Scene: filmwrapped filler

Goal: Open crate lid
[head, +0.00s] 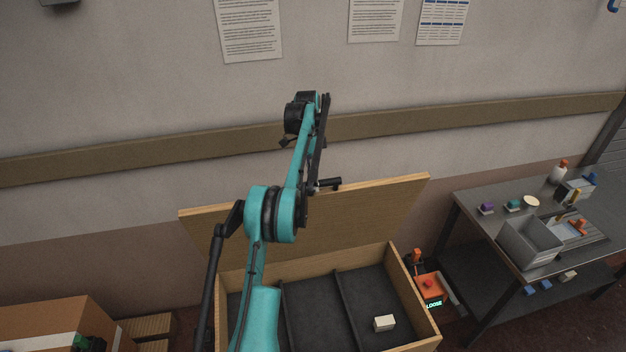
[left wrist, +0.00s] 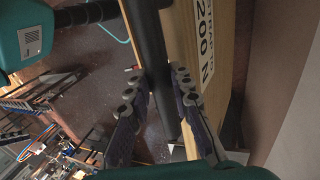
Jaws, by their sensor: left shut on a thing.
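The wooden crate (head: 412,300) stands open below my left arm, with its dark, divided inside showing. Its lid (head: 385,205) is raised at the back edge, its pale wooden inner side facing me. In the left wrist view the lid's board (left wrist: 213,45) carries a white label ending in "200 N". My left gripper (left wrist: 157,88) is shut on a black bar, the handle (left wrist: 147,40), which runs between its fingers beside the lid. My right gripper is not in view.
A small cream block (head: 384,323) lies in the crate's right compartment. An orange device (head: 429,288) stands right of the crate. A metal table (head: 480,215) with a grey bin (head: 530,243) is farther right. Cardboard (head: 45,325) sits at left. The wall is close behind the lid.

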